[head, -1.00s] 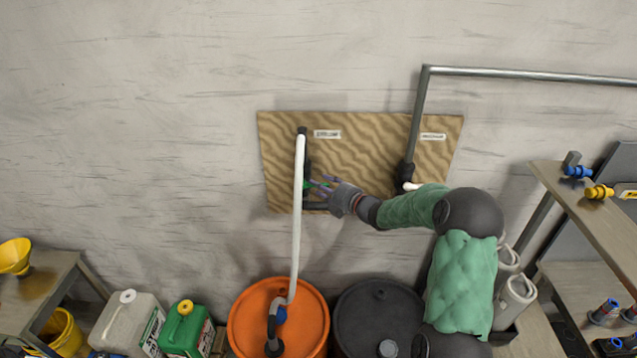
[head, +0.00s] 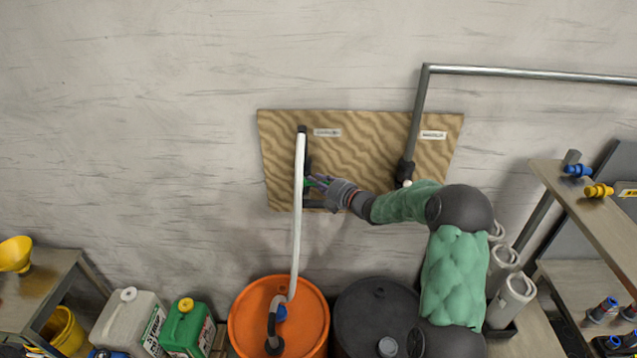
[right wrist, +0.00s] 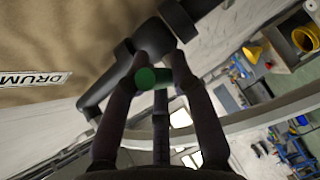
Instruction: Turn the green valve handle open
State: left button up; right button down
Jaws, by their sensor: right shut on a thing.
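The green valve handle (right wrist: 153,77) shows between my right gripper's fingers in the right wrist view. In the head view only a bit of the green handle (head: 308,183) shows, beside the white hose. My right gripper (head: 318,182) reaches in from the right to the wooden board, and its fingers are shut on the handle; the fingertips (right wrist: 160,68) are at either side of it in the right wrist view. A dark pipe with the valve body (right wrist: 125,80) runs behind the fingers. My left gripper is not in view.
The white hose (head: 297,220) hangs close left of the gripper, down to the orange drum (head: 250,325). A grey metal pipe (head: 418,115) runs on the right of the wooden board (head: 360,150). A black drum (head: 360,315) stands below. A shelf (head: 580,215) stands at right.

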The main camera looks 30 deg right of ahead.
jog(key=shift+a+r+n+g+h, duration=0.1)
jog(key=shift+r+n+g+h, duration=0.25)
jog(key=shift+n+g, duration=0.2)
jog(key=shift+a+r+n+g+h+p, duration=0.1)
jog(key=shift+r+n+g+h+p, duration=0.15)
jog(key=shift+r+n+g+p, duration=0.15)
jog(key=shift+w+a+r+n+g+h+p, duration=0.2)
jog(key=shift+r+n+g+h+p, duration=0.55)
jog(key=shift+p, duration=0.5)
jog(key=shift+w+a+f+g+h+p, duration=0.15)
jog(key=shift+g+h+p, duration=0.1)
jog(key=shift+g+p, duration=0.25)
jog(key=c, duration=1)
grip_release()
